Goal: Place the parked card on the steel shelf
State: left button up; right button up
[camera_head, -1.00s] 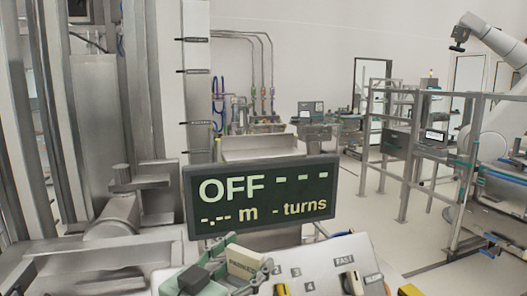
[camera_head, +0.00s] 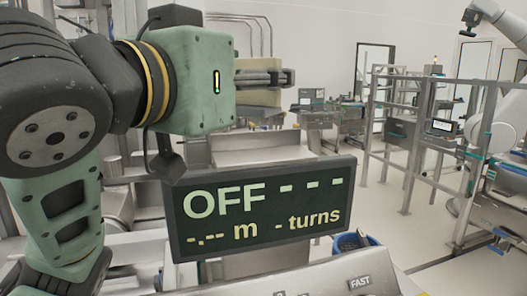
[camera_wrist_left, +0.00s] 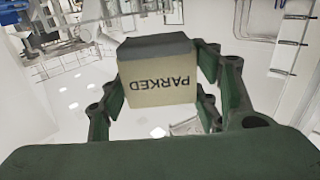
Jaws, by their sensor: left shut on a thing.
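The parked card (camera_head: 262,98) is a thick beige block held up above the display at the centre of the head view. In the left wrist view the card (camera_wrist_left: 160,88) shows the word PARKED upside down, with a dark grey end. My left gripper (camera_head: 272,78) is shut on it, and in the left wrist view its green fingers stand on both sides of the card. A flat steel surface (camera_head: 250,146) lies behind the display, below the card and apart from it. I cannot tell whether this is the steel shelf. My right gripper is out of view.
A dark display (camera_head: 262,208) reading OFF stands in front, above a grey control panel (camera_head: 340,278) with a FAST label. A blue bin (camera_head: 352,244) is right of the display. Metal railings (camera_head: 425,140) stand farther right, with open floor before them.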

pick_arm(q)
jog(key=shift+a+r, duration=0.15)
jog(key=shift+r, duration=0.1)
jog(key=w+a+f+p, duration=0.1)
jog(key=w+f, duration=0.1)
jog(key=w, duration=0.1)
jog(key=w+a+f+p, duration=0.1)
jog(key=w+f, duration=0.1)
jog(key=w, duration=0.2)
jog(key=w+a+f+p, duration=0.1)
jog(key=w+f, duration=0.1)
jog(key=w, duration=0.1)
jog(key=shift+w+a+f, duration=0.15)
jog(key=shift+w+f, duration=0.2)
notch_tip(320, 180, down, 4)
jog(key=shift+r+p, duration=0.25)
jog(key=shift+p, duration=0.4)
jog(key=shift+f, duration=0.3)
jog(key=shift+f, duration=0.1)
jog(key=o, duration=1.2)
